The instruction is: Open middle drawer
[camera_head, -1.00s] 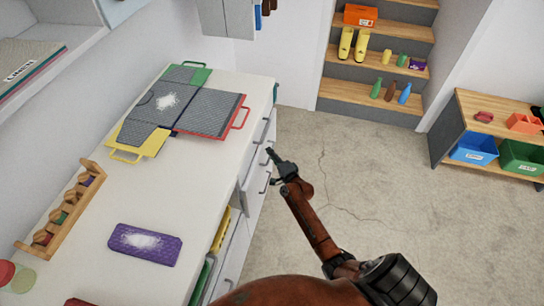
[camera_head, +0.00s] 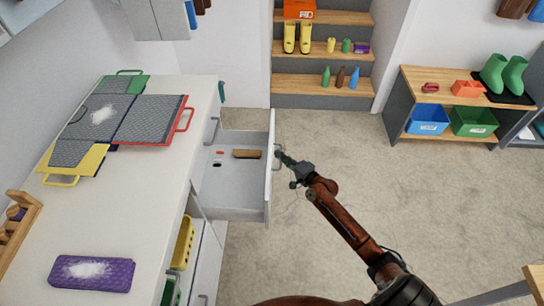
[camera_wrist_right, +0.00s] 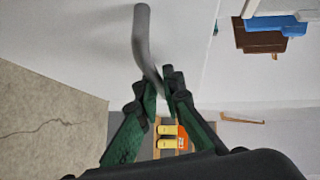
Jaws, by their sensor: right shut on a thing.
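The drawer (camera_head: 233,207) stands pulled well out from the white counter unit in the head view, below a shut drawer front whose handle (camera_head: 212,130) shows at the unit. A brown block (camera_head: 247,154) and a small red item (camera_head: 220,153) lie inside it. My right gripper (camera_head: 281,156) is at the outer face of the drawer front. In the wrist view its green fingers (camera_wrist_right: 161,86) are shut on the grey bar handle (camera_wrist_right: 142,35), whose curved end rises past the fingertips. My left gripper is not in view.
A wooden bench (camera_head: 455,95) with bins stands at the right. Bare concrete floor (camera_head: 370,175) lies beside the drawer.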

